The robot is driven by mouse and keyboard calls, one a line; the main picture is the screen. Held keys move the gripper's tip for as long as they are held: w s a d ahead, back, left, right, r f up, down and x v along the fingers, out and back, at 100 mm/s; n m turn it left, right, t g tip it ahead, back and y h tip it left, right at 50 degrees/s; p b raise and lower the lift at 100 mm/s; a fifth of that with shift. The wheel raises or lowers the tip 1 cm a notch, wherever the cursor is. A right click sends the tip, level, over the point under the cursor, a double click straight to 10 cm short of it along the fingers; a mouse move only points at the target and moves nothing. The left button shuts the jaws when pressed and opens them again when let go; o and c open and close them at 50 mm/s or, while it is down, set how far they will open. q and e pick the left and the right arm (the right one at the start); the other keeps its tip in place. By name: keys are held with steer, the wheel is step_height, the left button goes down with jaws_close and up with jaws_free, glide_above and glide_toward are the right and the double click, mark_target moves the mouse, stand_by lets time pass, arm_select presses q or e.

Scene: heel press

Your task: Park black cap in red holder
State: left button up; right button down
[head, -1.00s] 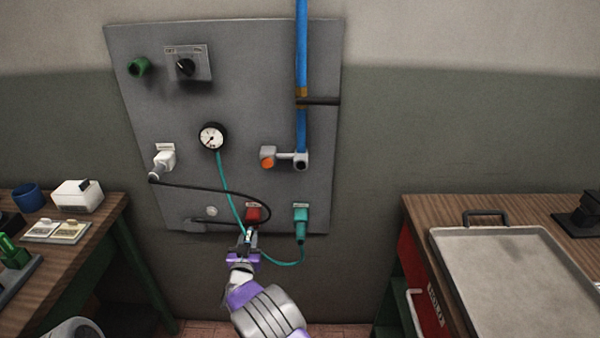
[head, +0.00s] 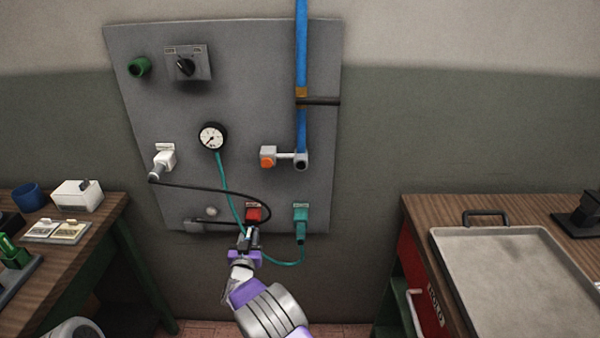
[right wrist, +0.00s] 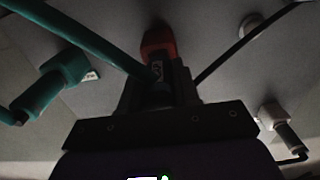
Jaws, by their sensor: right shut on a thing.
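The red holder (head: 253,214) is low on the grey wall panel, and its red body also shows in the right wrist view (right wrist: 157,42). My right gripper (head: 248,234) is just below it, shut on a dark piece with a pale marking (right wrist: 157,72), which I take to be the black cap. In the right wrist view this piece lines up with the red holder's near end. I cannot tell whether it is inside the holder or only in front of it. The fingers hide most of it. My left gripper is not in view.
A teal holder (head: 301,214) with a teal hose is to the right of the red one. A black cable loops past from the white holder (head: 165,158). A pressure gauge (head: 211,137) is above. Side tables stand left and right (head: 415,215).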

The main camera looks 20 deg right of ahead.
steer(key=shift+x, duration=0.85)
steer(key=c, duration=0.8)
jaws_free()
steer(key=shift+o, duration=0.2)
steer(key=p+v, duration=0.2)
steer(key=v, duration=0.5)
steer(key=s+d+f+g+y+p, duration=0.2)
steer(key=s+d+f+g, duration=0.3)
steer(key=f, duration=0.3)
steer(key=s+d+f+g+y+p, duration=0.25)
steer(key=s+d+f, duration=0.25)
steer(key=s+f, duration=0.3)
steer(key=s+a+g+y+p, duration=0.1)
steer(key=s+g, duration=0.3)
steer(key=s, duration=0.9)
steer(key=s+a+g+y+p, duration=0.1)
steer(key=s+g, duration=0.4)
steer(key=s, duration=0.7)
steer(key=y+p, duration=0.1)
steer(key=y, duration=0.1)
steer(key=shift+s+a+n+y, duration=0.15)
steer(key=shift+s+n+y, duration=0.15)
steer(key=shift+s+y, duration=0.1)
